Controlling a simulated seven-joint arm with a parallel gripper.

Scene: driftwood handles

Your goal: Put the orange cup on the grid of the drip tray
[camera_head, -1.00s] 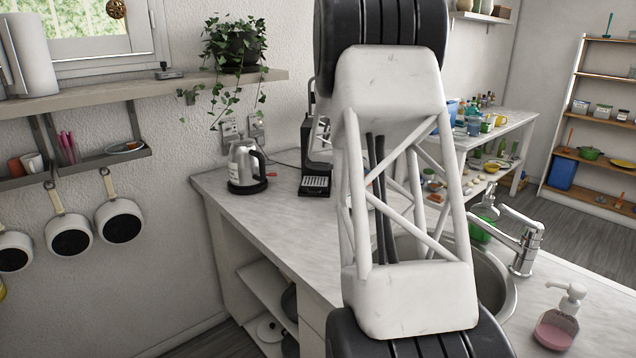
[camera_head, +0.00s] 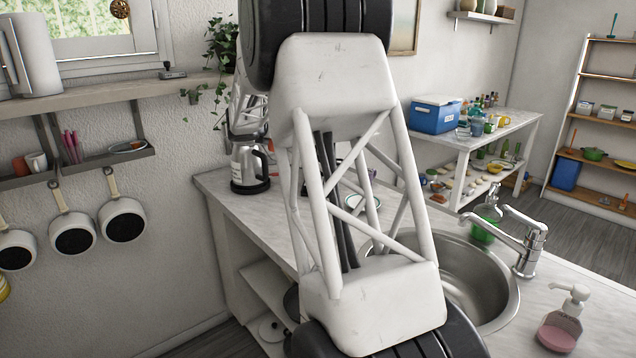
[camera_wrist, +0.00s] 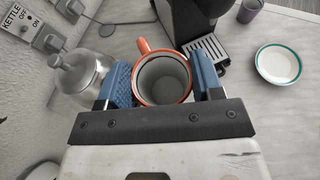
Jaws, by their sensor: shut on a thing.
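The orange cup (camera_wrist: 160,97), with a pale grey inside and its orange handle pointing up and left in the picture, is between the blue finger pads of my gripper (camera_wrist: 162,78) in the wrist view. My gripper is shut on it. The drip tray's metal grid (camera_wrist: 208,49) shows to the upper right of the cup, at the foot of the black coffee machine (camera_wrist: 190,18), just beyond the right finger. I see no cup on the visible part of the grid. In the head view my arm hides the gripper, cup and coffee machine.
A steel kettle (camera_wrist: 84,76) stands close to the left finger; it also shows in the head view (camera_head: 247,165). A white plate with a green rim (camera_wrist: 278,64) and a purple cup (camera_wrist: 249,10) are to the right. Wall sockets are at left. The sink (camera_head: 470,285) lies nearer the front.

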